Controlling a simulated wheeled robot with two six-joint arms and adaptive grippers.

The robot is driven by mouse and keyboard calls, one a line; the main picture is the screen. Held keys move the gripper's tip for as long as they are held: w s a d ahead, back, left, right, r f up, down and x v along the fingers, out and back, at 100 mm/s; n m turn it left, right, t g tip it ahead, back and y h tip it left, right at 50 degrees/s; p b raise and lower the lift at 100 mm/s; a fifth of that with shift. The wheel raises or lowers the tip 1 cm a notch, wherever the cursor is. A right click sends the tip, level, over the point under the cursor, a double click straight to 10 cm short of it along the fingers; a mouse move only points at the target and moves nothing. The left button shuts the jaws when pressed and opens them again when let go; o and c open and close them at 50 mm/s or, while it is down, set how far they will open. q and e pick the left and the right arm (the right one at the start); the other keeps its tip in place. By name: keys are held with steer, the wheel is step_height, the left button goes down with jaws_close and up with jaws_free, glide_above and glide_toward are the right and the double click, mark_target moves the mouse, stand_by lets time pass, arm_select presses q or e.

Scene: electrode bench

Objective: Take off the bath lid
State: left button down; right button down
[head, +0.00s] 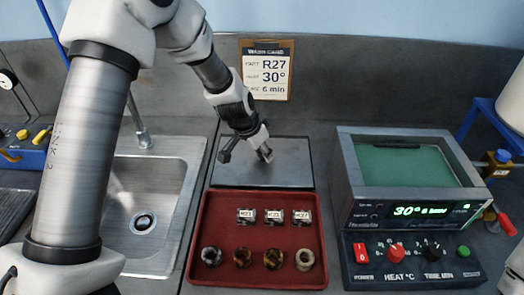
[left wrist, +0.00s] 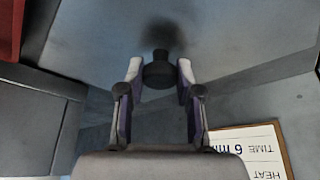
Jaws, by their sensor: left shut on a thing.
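The bath lid (head: 290,163) is a flat grey plate. It lies off the bath, behind the red tray, and appears level on the bench. Its dark round knob (left wrist: 160,73) sits between the fingers of my left gripper (head: 264,153), which is shut on it. The left gripper also shows in the left wrist view (left wrist: 159,70). The bath (head: 343,165) at the right has an uncovered top with green liquid (head: 405,165) inside. Its display glows green and reads 30° 6 min. My right gripper is not in view.
The red tray (head: 265,206) holds three labelled metal pieces and several round ones. A sink (head: 180,215) lies at the left. A wash card (head: 267,70) reading R27, 30°, 6 min leans at the back. A control panel (head: 415,272) fronts the bath.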

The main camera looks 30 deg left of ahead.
arm_select(q)
steer(key=shift+f+b, duration=0.55)
steer(key=shift+b, duration=0.05)
stand_by(0.9)
steer(key=shift+c, duration=1.1)
jaws_free()
steer(key=shift+r, duration=0.15)
step_height(320, 180, up, 7)
steer(key=p, duration=0.6)
steer(key=shift+s, duration=0.1)
steer(key=shift+f, duration=0.2)
